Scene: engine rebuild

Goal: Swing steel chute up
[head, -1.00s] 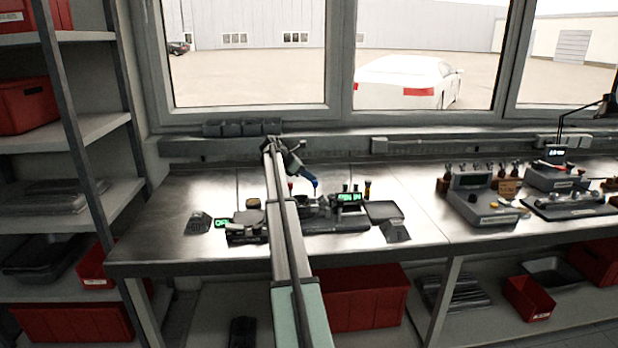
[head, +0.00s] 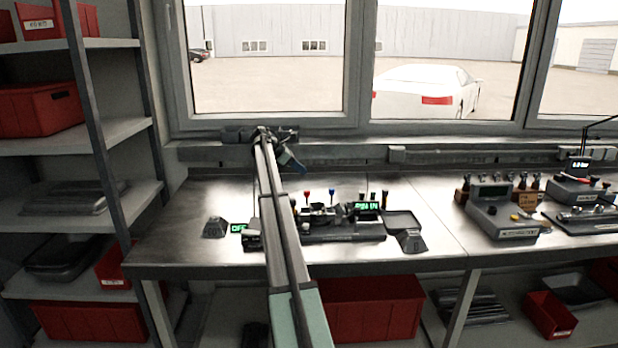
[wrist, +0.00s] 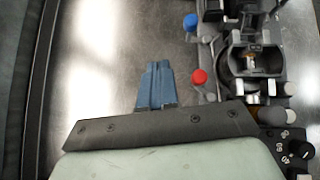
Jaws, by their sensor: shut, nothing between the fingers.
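My gripper (wrist: 154,68) shows blue fingers in the wrist view, pressed together and empty above bare bench. In the head view my gripper (head: 298,165) is raised near the back ledge, above and behind the bench machine (head: 342,232). The machine shows at the right of the wrist view, with a grey U-shaped metal part (wrist: 232,62). I cannot tell for sure which part is the steel chute. A red knob (wrist: 199,76) and a blue knob (wrist: 190,22) stand between the fingers and the machine, apart from the fingers.
A lit green display (head: 367,207) and a shallow tray (head: 403,220) sit at the machine's right. Bare bench (head: 180,215) lies at the left.

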